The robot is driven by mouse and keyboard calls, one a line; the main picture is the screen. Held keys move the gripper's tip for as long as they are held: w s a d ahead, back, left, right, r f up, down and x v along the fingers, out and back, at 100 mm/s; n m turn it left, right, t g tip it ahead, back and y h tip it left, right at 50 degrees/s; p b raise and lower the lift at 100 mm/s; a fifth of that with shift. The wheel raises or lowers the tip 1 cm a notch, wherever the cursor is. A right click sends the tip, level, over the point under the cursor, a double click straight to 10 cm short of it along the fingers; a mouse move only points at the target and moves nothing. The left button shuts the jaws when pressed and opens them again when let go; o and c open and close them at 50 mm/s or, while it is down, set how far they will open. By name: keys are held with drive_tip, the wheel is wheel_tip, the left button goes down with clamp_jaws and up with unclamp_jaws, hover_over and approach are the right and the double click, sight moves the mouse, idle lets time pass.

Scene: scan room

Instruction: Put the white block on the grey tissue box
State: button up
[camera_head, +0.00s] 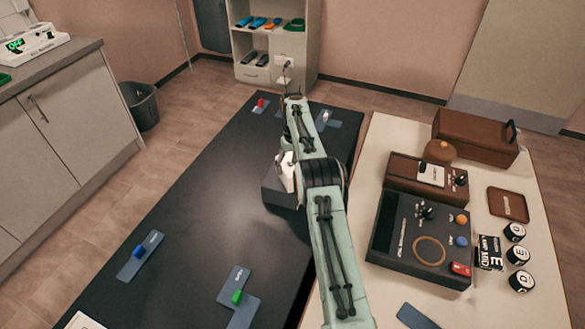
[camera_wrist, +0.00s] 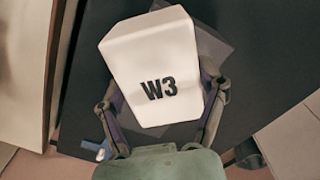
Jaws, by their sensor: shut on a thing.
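The white block (camera_wrist: 150,60), marked "W3", fills the middle of the wrist view between the two fingers of my gripper (camera_wrist: 165,94), which is shut on it. In the head view the white block (camera_head: 287,174) shows partly behind my arm. A dark grey box (camera_head: 276,195), which looks like the grey tissue box, sits on the black table just below the block there, partly hidden by my arm. In the wrist view a grey shape (camera_wrist: 216,46) shows behind the block. I cannot tell whether block and box touch.
The black table (camera_head: 190,215) has blue-grey plates with a blue block (camera_head: 138,251), a green block (camera_head: 237,297) and a red block (camera_head: 261,103). A cream table (camera_head: 375,300) to the right holds dark trays, a brown case (camera_head: 475,135) and several lettered cups. The table's left middle is clear.

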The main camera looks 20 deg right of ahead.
drive_tip(key=shift+f, duration=0.55)
drive_tip(key=shift+f, duration=0.15)
drive_tip(key=o, duration=1.2)
